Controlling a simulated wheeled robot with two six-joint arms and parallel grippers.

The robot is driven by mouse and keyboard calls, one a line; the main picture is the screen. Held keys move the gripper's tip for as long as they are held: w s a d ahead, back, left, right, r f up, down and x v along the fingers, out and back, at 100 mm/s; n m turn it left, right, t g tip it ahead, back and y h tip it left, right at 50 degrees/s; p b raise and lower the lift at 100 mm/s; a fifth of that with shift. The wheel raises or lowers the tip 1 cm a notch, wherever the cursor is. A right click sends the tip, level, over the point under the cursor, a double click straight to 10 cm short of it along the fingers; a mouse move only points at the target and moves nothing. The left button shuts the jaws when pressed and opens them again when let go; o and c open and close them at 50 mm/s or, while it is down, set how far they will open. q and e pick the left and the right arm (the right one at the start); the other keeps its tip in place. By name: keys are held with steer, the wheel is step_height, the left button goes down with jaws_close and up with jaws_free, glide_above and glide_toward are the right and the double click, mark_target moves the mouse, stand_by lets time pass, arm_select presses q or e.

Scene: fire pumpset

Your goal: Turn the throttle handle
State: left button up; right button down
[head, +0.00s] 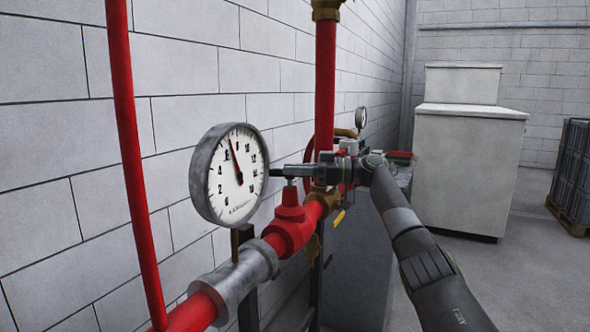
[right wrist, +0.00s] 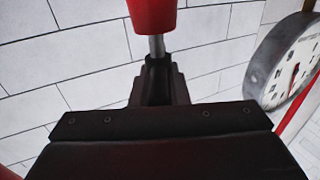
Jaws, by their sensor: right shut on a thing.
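The throttle handle (head: 277,172) is a dark bar on top of a red valve body (head: 290,222) on the slanting red pipe. My right gripper (head: 298,171) reaches in from the right and is shut on the handle, just above the valve. In the right wrist view the dark fingers (right wrist: 157,82) meet at the bare metal stem (right wrist: 157,46) below the red valve body (right wrist: 152,13), seen upside down. Most of the handle is hidden by the fingers. My left gripper is not in view.
A round pressure gauge (head: 229,174) stands close left of the valve, with a smaller gauge (head: 361,117) behind. Red vertical pipes (head: 326,85) and the block wall (head: 190,60) confine the left side. A pale cabinet (head: 465,160) stands at right; floor (head: 525,270) is open there.

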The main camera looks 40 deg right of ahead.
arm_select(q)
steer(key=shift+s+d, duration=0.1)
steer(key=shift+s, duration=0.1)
arm_select(e)
steer(key=shift+f+n+g+y, duration=0.15)
steer(key=shift+n+g+y, duration=0.15)
steer(key=shift+g, duration=0.1)
steer(key=c, duration=1.4)
jaws_free()
